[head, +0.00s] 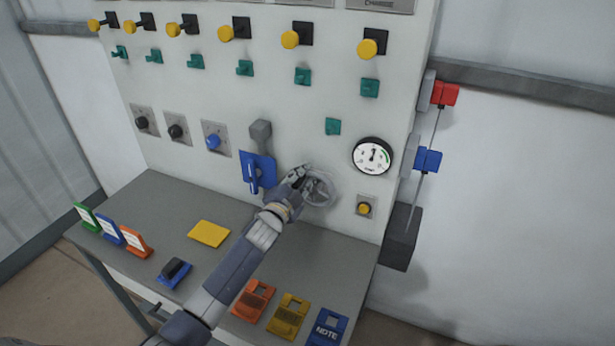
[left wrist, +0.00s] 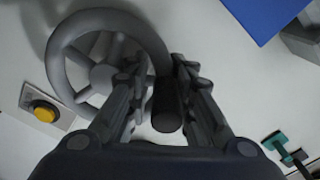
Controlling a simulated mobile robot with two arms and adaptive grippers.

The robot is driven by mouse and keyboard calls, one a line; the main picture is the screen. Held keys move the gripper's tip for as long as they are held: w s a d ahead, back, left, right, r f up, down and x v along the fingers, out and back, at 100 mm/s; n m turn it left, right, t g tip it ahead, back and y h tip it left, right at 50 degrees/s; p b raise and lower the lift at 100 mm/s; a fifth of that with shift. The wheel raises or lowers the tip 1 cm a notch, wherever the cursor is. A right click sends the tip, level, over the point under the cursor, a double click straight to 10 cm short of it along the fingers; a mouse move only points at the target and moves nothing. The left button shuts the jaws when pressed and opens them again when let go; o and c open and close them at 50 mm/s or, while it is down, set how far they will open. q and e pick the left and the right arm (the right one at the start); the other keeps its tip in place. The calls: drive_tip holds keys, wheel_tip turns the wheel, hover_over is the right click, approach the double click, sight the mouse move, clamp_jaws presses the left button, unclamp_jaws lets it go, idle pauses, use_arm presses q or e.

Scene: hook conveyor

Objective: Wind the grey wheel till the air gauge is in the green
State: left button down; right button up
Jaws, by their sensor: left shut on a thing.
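The grey wheel (head: 329,196) is mounted low on the white panel, right of the blue plate. It fills the upper left of the left wrist view (left wrist: 57,65), with a dark handle knob (left wrist: 168,108) at its rim. My left gripper (head: 297,178) is at the wheel's left side. In the left wrist view its fingers (left wrist: 155,100) are on both sides of the knob, shut on it. The round air gauge (head: 372,157) is above and right of the wheel. Its needle points roughly upward, and a green band shows on the dial's right side. My right gripper is out of view.
A yellow button (head: 364,207) sits right of the wheel. The blue plate (head: 252,172) with a grey lever is close on the left. Below, the grey shelf (head: 190,205) carries a yellow card, a blue-based block and several coloured tags. Red and blue switches hang at the panel's right edge.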

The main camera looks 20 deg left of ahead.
use_arm(q)
drive_tip(key=shift+w+a+r+n, duration=0.15)
drive_tip(key=shift+a+r+n, duration=0.25)
drive_tip(key=shift+r+n, duration=0.1)
drive_tip(key=shift+a, duration=0.1)
drive_tip(key=c, duration=1.5)
unclamp_jaws()
drive_tip(key=shift+a+f, duration=0.1)
drive_tip(key=shift+f, duration=0.1)
drive_tip(key=shift+s+f, duration=0.25)
drive_tip(key=s, duration=1.1)
drive_tip(key=shift+s+r, duration=0.1)
drive_tip(key=shift+s, duration=0.3)
